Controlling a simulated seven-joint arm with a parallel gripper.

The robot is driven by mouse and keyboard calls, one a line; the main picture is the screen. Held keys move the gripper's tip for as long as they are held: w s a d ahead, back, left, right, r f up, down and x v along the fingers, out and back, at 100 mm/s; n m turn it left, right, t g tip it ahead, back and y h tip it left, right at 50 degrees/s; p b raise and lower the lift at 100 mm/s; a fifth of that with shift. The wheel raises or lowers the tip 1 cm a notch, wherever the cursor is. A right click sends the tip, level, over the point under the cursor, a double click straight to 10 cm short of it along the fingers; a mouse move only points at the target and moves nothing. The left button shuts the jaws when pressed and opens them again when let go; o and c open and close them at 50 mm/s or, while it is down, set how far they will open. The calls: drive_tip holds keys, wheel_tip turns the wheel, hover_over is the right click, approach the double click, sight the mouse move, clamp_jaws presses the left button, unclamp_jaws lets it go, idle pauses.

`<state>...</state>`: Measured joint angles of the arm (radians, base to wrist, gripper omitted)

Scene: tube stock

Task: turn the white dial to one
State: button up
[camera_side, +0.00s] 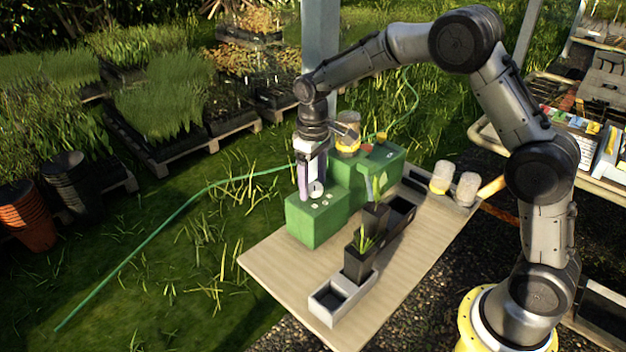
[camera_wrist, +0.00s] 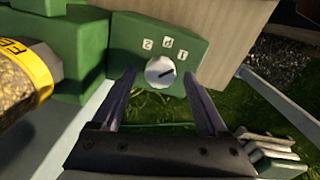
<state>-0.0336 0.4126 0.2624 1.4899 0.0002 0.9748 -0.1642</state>
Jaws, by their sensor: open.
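The white dial (camera_wrist: 160,72) sits on the face of a green box (camera_wrist: 125,33), with a dark pointer mark on it. White number labels (camera_wrist: 167,44) stand in an arc beside the dial; the one at the right end reads 1. The mark appears to point to the right, toward the 1 side. In the side view the dial (camera_side: 316,189) is on top of the green box (camera_side: 310,225), below my gripper. My gripper (camera_wrist: 160,85) is open, with one finger on each side of the dial. I cannot tell whether the fingers touch it.
A jar with a yellow label (camera_wrist: 22,82) stands close to the left in the wrist view. Black plant pots (camera_side: 358,262) and a grey tray (camera_side: 340,298) are on the wooden table (camera_side: 285,270).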

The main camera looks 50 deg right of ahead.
sight(313, 185)
wheel_tip(313, 185, up, 14)
idle(0.6)
drive_tip(key=shift+f, duration=0.1)
